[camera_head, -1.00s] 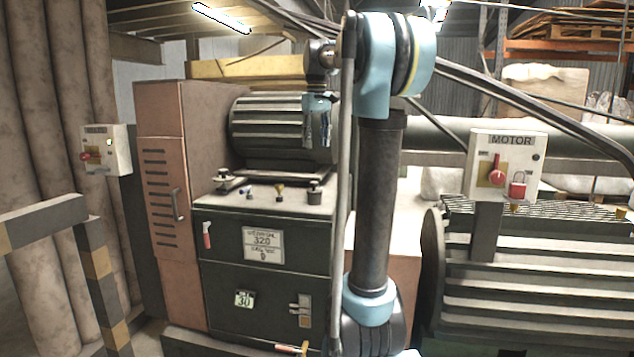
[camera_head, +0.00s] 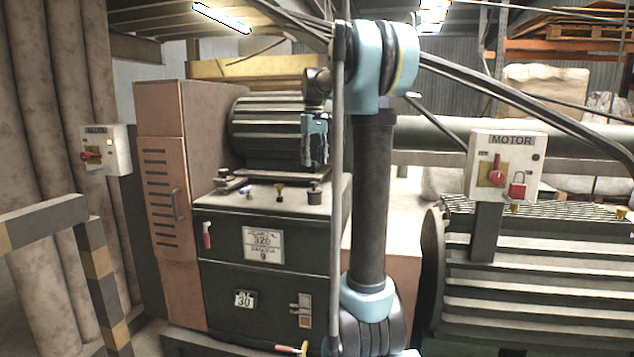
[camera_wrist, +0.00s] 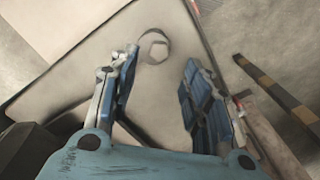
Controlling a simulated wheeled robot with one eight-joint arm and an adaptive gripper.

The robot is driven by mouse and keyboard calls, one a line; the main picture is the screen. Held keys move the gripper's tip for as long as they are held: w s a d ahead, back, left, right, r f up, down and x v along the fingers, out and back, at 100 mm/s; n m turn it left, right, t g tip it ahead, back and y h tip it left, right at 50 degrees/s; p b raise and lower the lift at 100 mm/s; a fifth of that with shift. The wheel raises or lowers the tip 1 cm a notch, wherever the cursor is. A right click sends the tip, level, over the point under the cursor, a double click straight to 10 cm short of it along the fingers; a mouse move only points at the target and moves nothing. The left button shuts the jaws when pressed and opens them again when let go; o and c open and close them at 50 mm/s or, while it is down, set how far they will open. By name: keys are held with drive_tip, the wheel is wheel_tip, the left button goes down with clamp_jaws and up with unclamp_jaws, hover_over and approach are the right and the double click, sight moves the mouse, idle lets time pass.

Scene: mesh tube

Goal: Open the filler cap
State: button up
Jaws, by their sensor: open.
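My gripper (camera_head: 315,160) points down above the right part of the top of a dark oil tank (camera_head: 265,225). It is open and empty, its two fingers spread apart in the wrist view (camera_wrist: 160,68). A dark round cap on a pale base (camera_head: 314,193) stands on the tank top, below my fingertips with a gap.
Other small fittings stand on the tank top, including a brass one (camera_head: 279,193) and a dark knob (camera_head: 223,178) at left. A ribbed motor (camera_head: 265,130) lies behind. A striped guard rail (camera_head: 100,265) is at left. The MOTOR switch box (camera_head: 520,150) is at right.

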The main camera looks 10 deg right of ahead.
sight(313, 182)
wheel_tip(313, 182, down, 8)
idle(0.4)
clamp_jaws()
drive_tip(key=shift+a, duration=0.15)
